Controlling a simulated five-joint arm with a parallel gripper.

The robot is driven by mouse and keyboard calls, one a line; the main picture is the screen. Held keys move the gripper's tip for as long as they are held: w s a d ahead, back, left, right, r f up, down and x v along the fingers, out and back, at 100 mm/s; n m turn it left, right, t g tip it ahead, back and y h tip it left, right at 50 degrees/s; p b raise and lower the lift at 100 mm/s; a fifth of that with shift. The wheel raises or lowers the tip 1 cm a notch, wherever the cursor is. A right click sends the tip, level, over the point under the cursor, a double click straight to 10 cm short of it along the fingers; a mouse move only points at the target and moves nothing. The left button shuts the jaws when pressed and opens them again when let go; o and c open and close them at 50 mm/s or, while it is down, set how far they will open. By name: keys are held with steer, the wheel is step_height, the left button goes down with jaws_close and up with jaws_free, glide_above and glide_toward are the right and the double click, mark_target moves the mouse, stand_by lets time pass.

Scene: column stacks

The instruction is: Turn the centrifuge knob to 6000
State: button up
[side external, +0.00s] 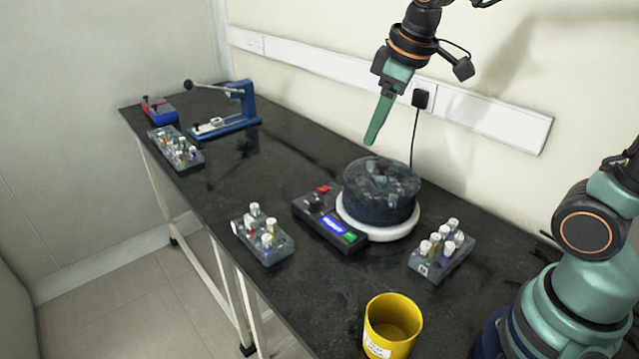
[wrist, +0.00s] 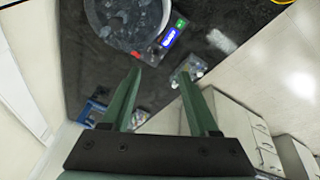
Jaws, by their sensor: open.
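The centrifuge (side external: 380,193) is a dark round drum on a white base, near the middle of the bench. Its control panel (side external: 330,222) juts out to the left, with a blue lit display, a green button and a red part (side external: 323,189). A dark knob (side external: 312,201) seems to sit on the panel; its setting is too small to read. My gripper (side external: 371,140) hangs in the air above and behind the drum, pointing down, touching nothing. In the wrist view my gripper (wrist: 160,80) is open and empty, with the centrifuge (wrist: 125,22) beyond its fingertips at the top.
Racks of capped vials stand left (side external: 263,239) and right (side external: 441,252) of the centrifuge, another (side external: 175,150) farther back. A yellow cup (side external: 391,328) stands at the front. A blue press (side external: 225,120) and a red-and-blue box (side external: 158,110) are at the far end. Bench between is clear.

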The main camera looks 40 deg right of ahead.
steer(key=w+a+f+n+g, duration=0.1)
steer(key=w+f+n, duration=0.1)
steer(key=w+n, duration=0.15)
steer(key=w+f+n+g, duration=0.1)
steer(key=w+f+n, duration=0.1)
steer(key=w, duration=0.3)
steer(key=n+g, duration=0.2)
steer(key=n, duration=0.2)
glide_toward(315, 201)
step_height(315, 201, down, 9)
steer(key=shift+s+r, duration=0.1)
steer(key=shift+r, duration=0.05)
jaws_close()
